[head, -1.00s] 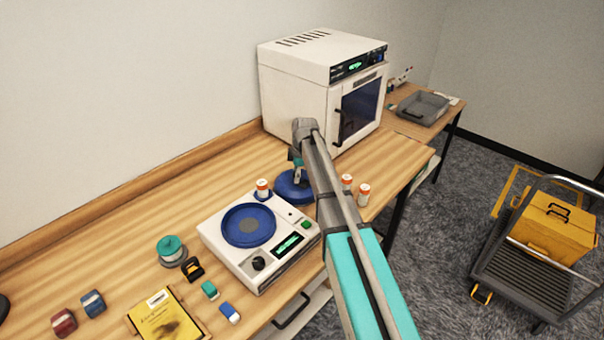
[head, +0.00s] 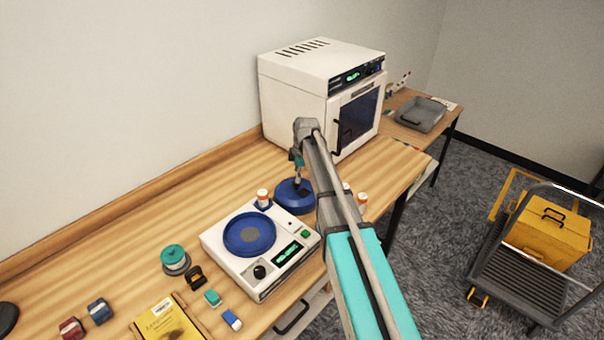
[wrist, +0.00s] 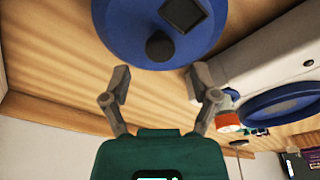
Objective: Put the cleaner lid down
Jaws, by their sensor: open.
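In the head view my gripper (head: 298,181) is over the lid, and the arm covers part of the lid's right side. In the wrist view the fingertips are clear of the knob.
The white machine (head: 226,262) has a round blue top. Small orange-capped vials (head: 263,198) stand near the lid. The white oven (head: 300,105) is behind it. A teal roll (head: 174,256) and small blocks lie at left; bare bench is at back left.

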